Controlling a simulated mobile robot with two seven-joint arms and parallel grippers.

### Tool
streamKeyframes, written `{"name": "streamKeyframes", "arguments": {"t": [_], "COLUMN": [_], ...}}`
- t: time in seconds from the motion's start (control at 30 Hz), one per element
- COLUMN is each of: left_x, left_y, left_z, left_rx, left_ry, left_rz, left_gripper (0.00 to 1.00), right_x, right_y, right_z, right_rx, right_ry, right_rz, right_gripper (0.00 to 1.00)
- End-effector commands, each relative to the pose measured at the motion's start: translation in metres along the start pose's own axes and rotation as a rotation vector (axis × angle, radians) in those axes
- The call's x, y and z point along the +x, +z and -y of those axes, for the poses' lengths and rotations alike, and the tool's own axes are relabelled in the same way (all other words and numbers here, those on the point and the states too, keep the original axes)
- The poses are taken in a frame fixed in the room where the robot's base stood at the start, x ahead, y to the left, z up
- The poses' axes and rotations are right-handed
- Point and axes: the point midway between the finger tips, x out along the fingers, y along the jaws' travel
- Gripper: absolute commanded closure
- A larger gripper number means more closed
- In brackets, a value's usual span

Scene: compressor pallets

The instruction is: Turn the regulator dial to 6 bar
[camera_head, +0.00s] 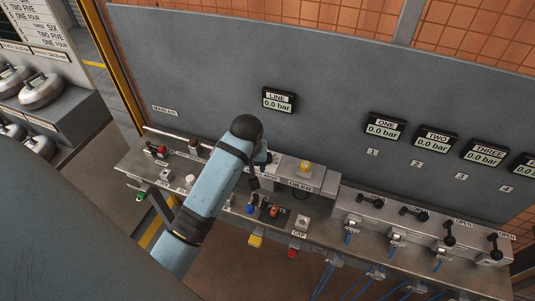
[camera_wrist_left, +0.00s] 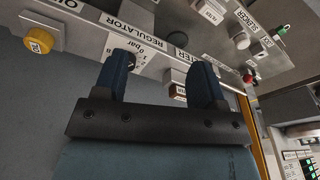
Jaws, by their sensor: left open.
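My left gripper (camera_wrist_left: 161,60) is open, its two blue fingers apart and pointing at the panel's lettered edge. The regulator plate (camera_wrist_left: 124,45), labelled REGULATOR with a numbered bar scale, shows just past the left finger, which covers part of it. The dial itself and its setting cannot be made out. In the head view my blue left arm covers the regulator area, and the gripper is mostly hidden behind it. The LINE display (camera_head: 279,100) reads 0.0 bar. My right gripper is not in view.
A yellow oiler knob (camera_head: 305,167) is right of my arm; it shows in the wrist view (camera_wrist_left: 40,40) too. A dark round part (camera_wrist_left: 177,38) lies between the fingers' directions. Outlet displays (camera_head: 385,127), black valve levers (camera_head: 413,213) and blue hoses (camera_head: 322,281) line the right.

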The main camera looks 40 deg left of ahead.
Motion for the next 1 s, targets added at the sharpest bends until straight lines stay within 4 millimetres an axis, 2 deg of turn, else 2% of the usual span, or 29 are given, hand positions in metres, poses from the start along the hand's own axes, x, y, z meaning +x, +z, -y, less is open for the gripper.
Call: {"name": "streamKeyframes", "arguments": {"t": [0.03, 0.1, 0.2, 0.33, 0.47, 0.57, 0.7, 0.77, 1.0], "left_x": [-0.005, -0.011, -0.021, -0.031, -0.033, -0.023, 0.001, 0.008, 0.059], "left_y": [-0.027, -0.054, -0.084, -0.107, -0.114, -0.113, -0.109, -0.107, -0.100], "left_z": [-0.010, -0.021, -0.034, -0.044, -0.048, -0.048, -0.048, -0.049, -0.050], "left_rx": [-0.079, -0.180, -0.294, -0.383, -0.417, -0.420, -0.418, -0.418, -0.417], "left_ry": [-0.001, -0.006, -0.009, -0.013, -0.017, -0.019, -0.021, -0.019, -0.019], "left_rz": [0.020, 0.054, 0.100, 0.140, 0.156, 0.156, 0.157, 0.160, 0.158], "left_gripper": [0.36, 0.36, 0.36, 0.36, 0.36, 0.36, 0.36, 0.36, 0.36], "right_x": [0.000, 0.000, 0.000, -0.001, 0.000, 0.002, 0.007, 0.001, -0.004], "right_y": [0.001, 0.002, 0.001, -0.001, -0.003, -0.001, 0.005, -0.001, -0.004], "right_z": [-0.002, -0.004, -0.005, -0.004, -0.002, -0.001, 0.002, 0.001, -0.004], "right_rx": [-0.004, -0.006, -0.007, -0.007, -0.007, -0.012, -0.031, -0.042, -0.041], "right_ry": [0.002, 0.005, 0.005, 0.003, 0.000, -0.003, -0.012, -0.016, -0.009], "right_rz": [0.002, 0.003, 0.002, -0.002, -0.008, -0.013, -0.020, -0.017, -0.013], "right_gripper": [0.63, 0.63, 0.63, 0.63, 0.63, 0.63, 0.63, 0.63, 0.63]}}
